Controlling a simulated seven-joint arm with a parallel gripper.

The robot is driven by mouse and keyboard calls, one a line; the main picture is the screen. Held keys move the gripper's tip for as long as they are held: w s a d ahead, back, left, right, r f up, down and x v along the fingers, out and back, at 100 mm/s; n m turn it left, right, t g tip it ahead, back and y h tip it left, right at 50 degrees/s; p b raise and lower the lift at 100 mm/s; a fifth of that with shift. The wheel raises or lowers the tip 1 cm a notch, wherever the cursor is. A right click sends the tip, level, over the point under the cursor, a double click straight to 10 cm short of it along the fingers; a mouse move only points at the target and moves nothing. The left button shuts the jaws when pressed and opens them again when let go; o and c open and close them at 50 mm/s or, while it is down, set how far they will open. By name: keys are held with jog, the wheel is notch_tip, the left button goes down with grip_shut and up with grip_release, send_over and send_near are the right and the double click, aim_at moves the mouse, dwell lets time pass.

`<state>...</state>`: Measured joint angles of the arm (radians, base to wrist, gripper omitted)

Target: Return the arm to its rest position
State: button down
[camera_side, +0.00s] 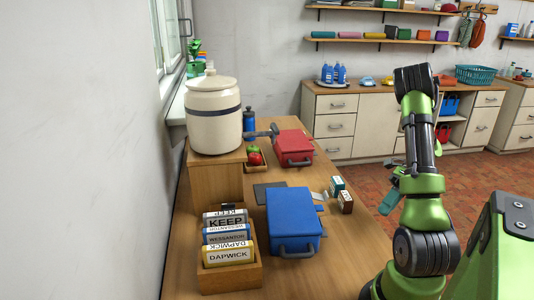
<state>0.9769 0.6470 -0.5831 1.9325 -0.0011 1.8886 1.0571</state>
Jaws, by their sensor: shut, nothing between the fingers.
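My arm, green with black joints, stands at the right of the side view, folded upright beside the table's right edge. My gripper (389,201) hangs on the left side of the arm, out past the table's right edge. It points down and left and is shut and empty. It is small in this view and its fingertips are hard to make out. It is apart from everything on the wooden table (240,285).
A blue case (293,217) and a red case (293,146) lie on the table. A lidded crock (213,115) stands on a wooden block. A wooden holder (231,278) carries labelled packs. Small boxes (345,202) stand near the right edge. Floor shows between table and cabinets.

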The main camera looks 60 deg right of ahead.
jog(key=w+a+r+n+g+h, duration=0.1)
jog(key=w+a+r+n+h, duration=0.35)
jog(key=n, duration=0.65)
jog(key=w+a+r+n+g+h, duration=0.1)
jog(key=w+a+r+n, duration=0.2)
jog(key=w+a+n, duration=0.6)
jog(key=a+r+n+t, duration=0.2)
jog(key=a+r+n, duration=0.3)
jog(key=a+n, duration=0.2)
jog(key=a+r+n+t+h, duration=0.1)
jog(key=a+r+n+t, duration=0.2)
jog(key=a+r+n, duration=0.2)
jog(key=a+n, duration=0.3)
jog(key=n, duration=0.2)
jog(key=shift+s+a, duration=0.3)
jog(key=shift+s, duration=0.05)
